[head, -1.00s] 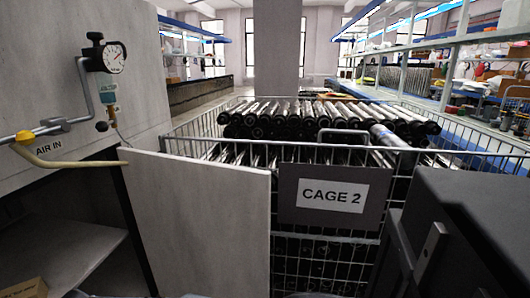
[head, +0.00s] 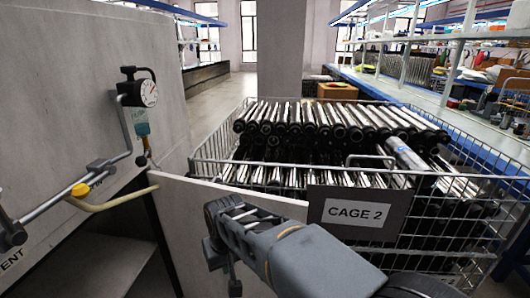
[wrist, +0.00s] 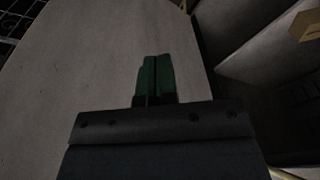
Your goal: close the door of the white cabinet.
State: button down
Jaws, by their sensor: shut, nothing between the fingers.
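The white cabinet (head: 95,40) stands at the left, with its lower compartment open and dark. Its door (head: 183,222), a pale flat panel, stands open and reaches across in front of the wire cage. My arm crosses the lower middle of the head view and hides part of the door; the fingertips cannot be made out there. In the wrist view my gripper (wrist: 155,78) has its green fingers shut together and empty, over the pale face of the door (wrist: 95,60). I cannot tell whether the fingertips touch it. The dark cabinet interior lies to the right in that view.
A wire cage (head: 465,215) full of metal tubes, with a CAGE 2 sign (head: 357,212), stands just behind the door. A gauge (head: 149,93) and a yellow-handled pipe (head: 80,190) stick out from the cabinet front. A cardboard box (wrist: 307,22) shows inside the cabinet.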

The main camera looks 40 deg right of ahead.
jog(key=w+d+r+m+p, duration=0.1)
jog(key=w+r+p, duration=0.1)
jog(key=r, duration=0.2)
jog(key=w+d+r+g+p, duration=0.1)
jog(key=r+p, duration=0.2)
jog(key=w+d+r+m+p, duration=0.1)
jog(key=w+d+r+p, duration=0.1)
jog(key=r, duration=0.2)
jog(key=w+d+r+m+g+y+p, duration=0.25)
jog(key=w+d+r+p, duration=0.25)
jog(key=d+p, duration=0.45)
jog(key=w+d+r+m+g+y+p, duration=0.1)
jog(key=w+d+r+m+p, duration=0.35)
jog(key=d+p, duration=0.5)
jog(key=s+a+f+p, duration=0.4)
jog(key=a+f, duration=0.2)
jog(key=f, duration=0.3)
jog(key=shift+s+p, duration=0.25)
jog(key=shift+p, duration=0.05)
jog(key=shift+a, duration=0.1)
